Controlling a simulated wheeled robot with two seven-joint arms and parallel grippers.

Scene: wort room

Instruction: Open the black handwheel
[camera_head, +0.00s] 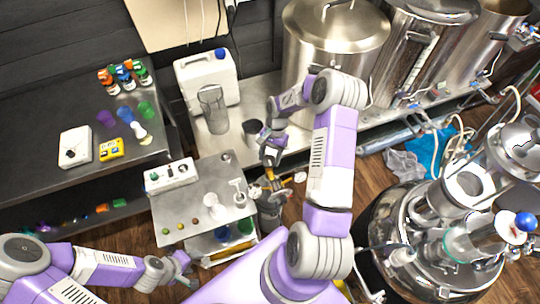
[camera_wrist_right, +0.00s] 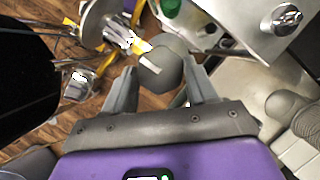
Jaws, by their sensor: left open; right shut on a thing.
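The black handwheel (camera_wrist_right: 165,66) shows in the right wrist view as a dark grey rounded knob with a light mark, on a metal fitting with yellow parts. My right gripper (camera_wrist_right: 161,84) has a finger on either side of it and is shut on it. In the head view my right gripper (camera_head: 270,155) reaches down just beyond the small trolley's right side; the handwheel is mostly hidden there. My left gripper (camera_head: 181,267) is open and empty at the lower left, in front of the trolley and away from the handwheel.
A metal trolley (camera_head: 205,205) with a white power box (camera_head: 170,176) and small items stands left of my right gripper. A dark bench (camera_head: 60,110) is at the left. Large steel kettles (camera_head: 335,45) stand behind. Steel vessels with hoses (camera_head: 440,240) crowd the right.

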